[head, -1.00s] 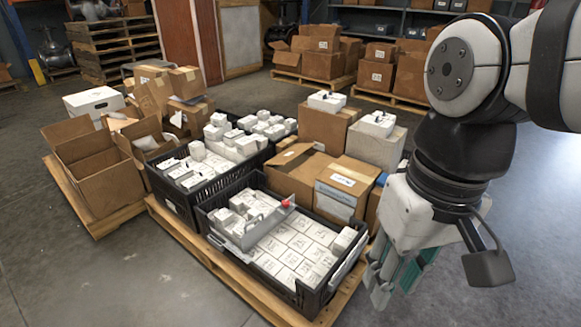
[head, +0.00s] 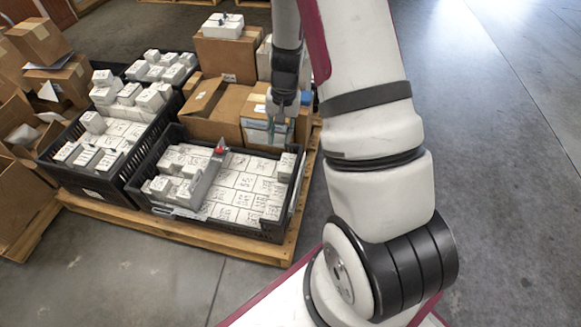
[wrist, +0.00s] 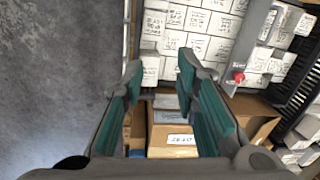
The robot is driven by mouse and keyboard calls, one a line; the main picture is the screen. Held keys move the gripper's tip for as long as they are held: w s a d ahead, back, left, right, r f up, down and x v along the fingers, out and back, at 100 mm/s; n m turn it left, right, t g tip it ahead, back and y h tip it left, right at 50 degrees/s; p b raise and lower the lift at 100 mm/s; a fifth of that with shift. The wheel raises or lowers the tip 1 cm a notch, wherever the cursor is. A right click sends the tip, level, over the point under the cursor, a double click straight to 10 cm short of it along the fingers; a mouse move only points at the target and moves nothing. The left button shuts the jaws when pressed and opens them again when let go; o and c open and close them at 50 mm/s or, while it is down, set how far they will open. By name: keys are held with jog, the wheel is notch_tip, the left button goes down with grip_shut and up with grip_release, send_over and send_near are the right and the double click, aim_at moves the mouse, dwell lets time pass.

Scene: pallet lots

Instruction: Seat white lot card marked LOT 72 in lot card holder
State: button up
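My gripper (wrist: 161,78) is open, its two teal-padded fingers apart and nothing visible between them. In the head view my gripper (head: 281,112) hangs over the cardboard cartons behind the front black crate. A white card or label (wrist: 181,140) with dark print lies on a carton in the wrist view, below and between the fingers. Its print is too small to read surely as LOT 72. A pale strip on the crate's right end (head: 299,184) may be the lot card holder, but I cannot tell. The strip also shows in the wrist view (wrist: 126,38).
The front black crate (head: 265,233) holds white printed boxes and a grey divider with a red knob (head: 220,150). Another black crate (head: 108,192) stands to its left on the wooden pallet (head: 262,250). Open cartons (head: 205,110) stand behind. The floor at right is clear.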

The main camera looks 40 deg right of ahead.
jog(key=shift+m+g+h, duration=0.3)
jog(key=shift+m+h, duration=0.2)
jog(key=shift+m, duration=0.3)
jog(key=d+f, duration=0.2)
jog(key=f, duration=0.3)
jog(key=s+d+f, duration=0.1)
jog(key=d+f, duration=0.1)
jog(key=f, duration=0.4)
jog(key=s+d+f+b, duration=0.1)
jog(key=f, duration=0.4)
jog(key=shift+s+d+f, duration=0.1)
jog(key=shift+d+f, duration=0.25)
jog(key=shift+d, duration=0.05)
jog(key=shift+d+f+b, duration=0.15)
jog(key=shift+f+b, duration=1.45)
jog(key=shift+f, duration=1.65)
jog(key=shift+w, duration=0.2)
jog(key=shift+r, duration=0.1)
grip_shut()
